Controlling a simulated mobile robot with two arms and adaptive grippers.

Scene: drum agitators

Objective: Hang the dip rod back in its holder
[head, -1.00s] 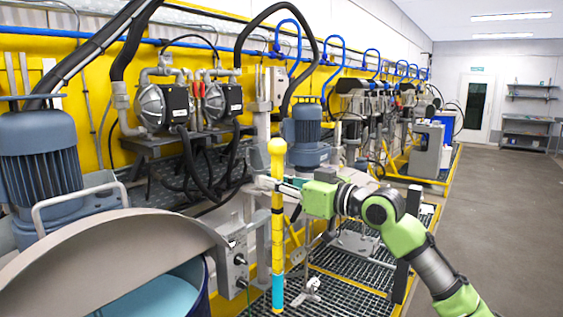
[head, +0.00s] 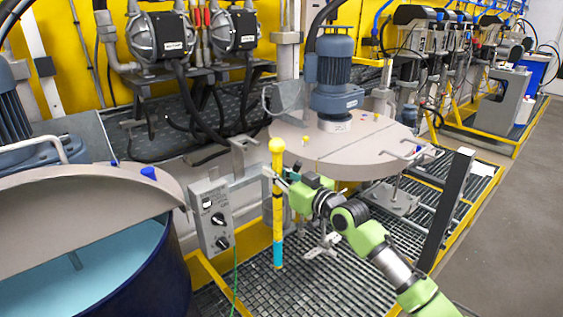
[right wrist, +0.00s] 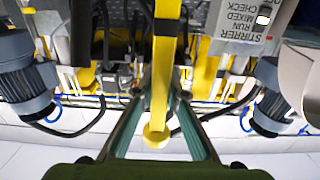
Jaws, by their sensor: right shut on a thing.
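The dip rod (head: 278,210) is a yellow stick with a round yellow knob on top, dark bands and a light blue lower end. It hangs about upright in the head view, over the grating. My right gripper (head: 282,183) is shut on its upper part, below the knob. In the right wrist view the rod (right wrist: 166,48) runs between the two fingers of the gripper (right wrist: 162,98). A grey bracket (head: 240,152) stands just left of the rod, above a control box; I cannot tell whether it is the holder. My left gripper is not in view.
The grey control box (head: 211,215) with knobs is left of the rod. An open drum (head: 165,270) with blue liquid is at the lower left. A lidded drum (head: 350,145) with a motor stands behind my right arm. The grating (head: 320,290) below is largely clear.

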